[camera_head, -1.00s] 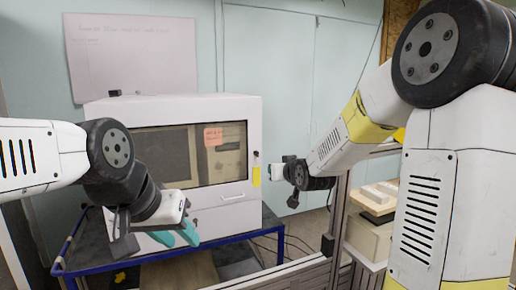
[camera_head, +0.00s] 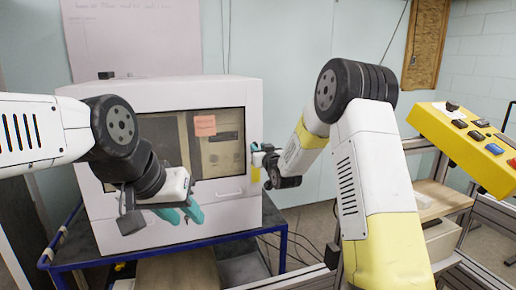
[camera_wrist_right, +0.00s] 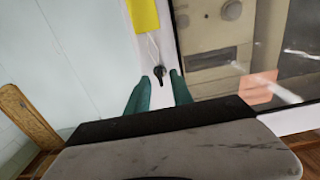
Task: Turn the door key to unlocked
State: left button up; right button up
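The door key (camera_wrist_right: 159,73) is small and dark, on the white door frame just below a yellow tag (camera_wrist_right: 143,15) in the right wrist view. My right gripper (camera_wrist_right: 160,86) is open, with its two green fingers on either side of the key and their tips close to it. I cannot tell whether they touch it. In the head view my right gripper (camera_head: 257,161) is at the right edge of the white cabinet (camera_head: 235,212), and the key is hidden. My left gripper (camera_head: 180,215) is open and empty in front of the cabinet's lower front.
The cabinet has a window with an orange note (camera_head: 205,126) and a door handle (camera_head: 229,194). It stands on a blue-edged cart (camera_head: 284,240). A yellow button panel (camera_head: 470,145) is at the right. Metal frame rails lie at lower right.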

jog(key=shift+w+a, duration=0.2)
jog(key=shift+w, duration=0.45)
grip_shut()
